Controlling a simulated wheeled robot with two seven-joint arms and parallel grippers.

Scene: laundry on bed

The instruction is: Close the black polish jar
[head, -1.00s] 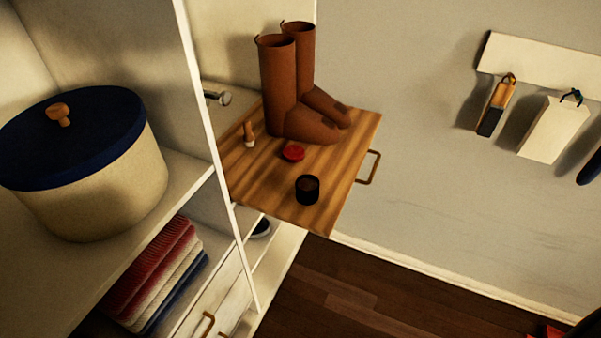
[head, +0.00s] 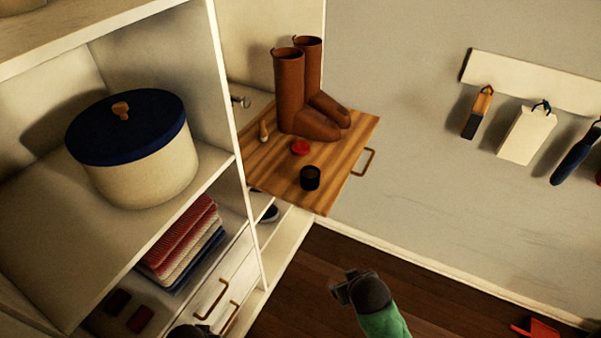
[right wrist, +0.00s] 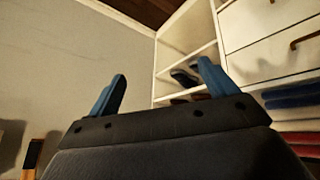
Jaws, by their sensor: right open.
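The black polish jar (head: 310,178) stands upright and uncovered on a striped wooden pull-out board (head: 275,178), with dark brown polish showing inside. A flat round red piece (head: 300,148) lies just behind it, apart from it; I cannot tell whether it is the jar's lid. My right gripper (head: 345,290) is low over the floor, below and in front of the board, far from the jar. In the right wrist view its two blue fingers (right wrist: 160,88) are apart with nothing between them. A dark part of my left arm shows at the bottom edge; its fingers are not clear.
Brown boots (head: 300,95) and a small wooden-handled brush (head: 264,130) stand on the board. A brass handle (head: 363,162) juts from its right edge. A white cabinet upright (head: 232,130) borders it on the left. Open floor (head: 310,270) lies in front.

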